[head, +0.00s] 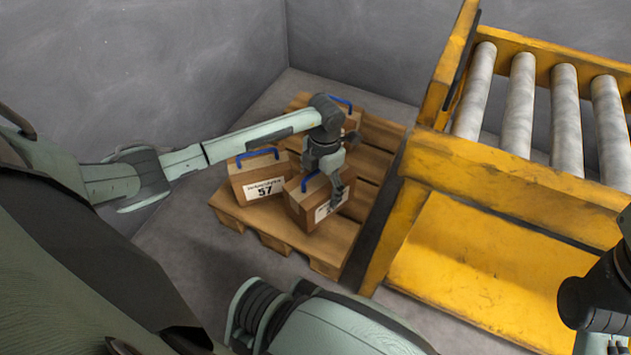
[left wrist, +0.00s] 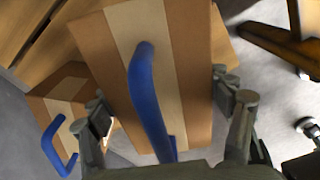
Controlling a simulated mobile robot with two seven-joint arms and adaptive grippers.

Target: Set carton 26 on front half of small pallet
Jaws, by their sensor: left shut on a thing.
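The small wooden pallet (head: 327,262) lies on the floor in the head view. My left gripper (head: 326,184) is shut on a brown carton (head: 301,208) with a blue handle, at the pallet's front right. The carton's label is partly covered by the gripper, so I cannot read its number. In the left wrist view the fingers of my left gripper (left wrist: 165,112) are at both sides of this carton (left wrist: 190,65), with the blue handle between them. I cannot tell whether its base touches the pallet boards.
Carton 57 (head: 262,187) stands just left of the held carton. Another carton (head: 350,121) with a blue handle is at the pallet's back, partly behind my arm. A yellow roller conveyor (head: 440,190) stands close on the right. Grey walls enclose the back and left.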

